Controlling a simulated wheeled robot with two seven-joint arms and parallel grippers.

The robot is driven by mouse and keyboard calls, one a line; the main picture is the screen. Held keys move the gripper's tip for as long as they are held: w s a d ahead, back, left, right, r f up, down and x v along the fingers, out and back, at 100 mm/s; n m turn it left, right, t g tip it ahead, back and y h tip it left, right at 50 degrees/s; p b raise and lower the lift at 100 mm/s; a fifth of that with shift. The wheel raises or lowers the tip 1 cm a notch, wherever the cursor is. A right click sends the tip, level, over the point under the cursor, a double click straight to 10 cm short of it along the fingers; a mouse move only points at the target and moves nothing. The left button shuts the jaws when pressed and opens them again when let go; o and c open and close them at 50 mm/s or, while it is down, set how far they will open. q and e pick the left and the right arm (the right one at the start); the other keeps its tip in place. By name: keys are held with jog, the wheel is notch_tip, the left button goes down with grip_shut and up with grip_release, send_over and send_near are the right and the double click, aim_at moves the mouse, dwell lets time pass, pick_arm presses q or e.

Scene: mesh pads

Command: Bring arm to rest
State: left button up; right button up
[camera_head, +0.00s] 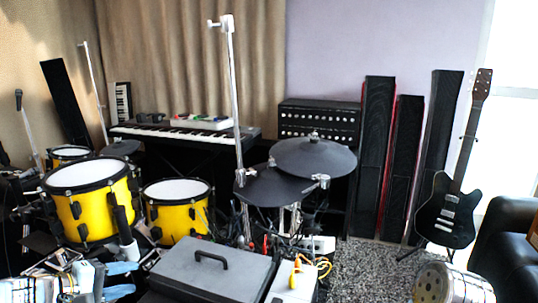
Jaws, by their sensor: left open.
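My left gripper (134,279) is at the lower left, reaching in from the left edge. Its two blue fingers are apart and I see nothing between them. It is in front of the yellow drums and to the left of a grey case (190,275) with a black handle. My right gripper is not in view.
Yellow drums (88,210) with white heads and black cymbal pads (313,158) on stands fill the middle. Cables and a small box with a yellow cable (292,283) lie right of the case. A black guitar (447,212) and a silvery cylinder (450,284) are at the right.

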pick_arm(q)
jog(key=s+d+f+m+g+y, duration=0.1)
jog(key=s+d+f+g, duration=0.25)
jog(key=f, duration=0.75)
jog(key=s+d+f+m+g+y, duration=0.1)
jog(key=s+d+f+g+y, duration=0.3)
jog(key=f, duration=0.7)
jog(key=s+d+f+m+g+h, duration=0.15)
jog(key=s+f, duration=0.35)
jog(key=f, duration=0.5)
jog(key=s+d+f+m+b, duration=0.2)
jog(key=s+d+f+m, duration=0.4)
jog(key=d+f, duration=0.3)
jog(key=shift+s+d+g+y, duration=0.15)
jog(key=shift+d+g+y, duration=0.25)
jog(key=shift+d, duration=0.65)
jog(key=shift+f, duration=0.1)
